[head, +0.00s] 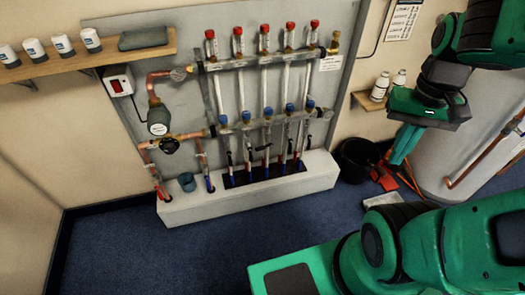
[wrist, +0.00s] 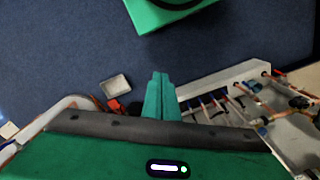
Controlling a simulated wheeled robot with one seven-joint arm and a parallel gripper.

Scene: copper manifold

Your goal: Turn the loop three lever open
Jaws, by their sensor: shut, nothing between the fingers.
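The copper manifold (head: 262,60) is on a grey backboard, with red-capped valves on its upper bar and blue-capped valves on its lower bar. Small dark levers sit below the lower bar. The loop three lever (head: 263,147) is on the middle loop and looks set crosswise, though it is small and hard to read. My gripper (head: 396,160) is in the air to the right of the manifold, pointing down and apart from the levers. Its green fingers are together and empty; they also show in the wrist view (wrist: 158,78). The lever cannot be made out in the wrist view.
A white plinth (head: 270,197) runs under the manifold, with a blue-grey cup (head: 187,182) on it. A black bucket (head: 356,158) and red dustpan (head: 383,178) stand right of it. A shelf (head: 90,56) juts out upper left. Blue floor (head: 130,255) in front is clear.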

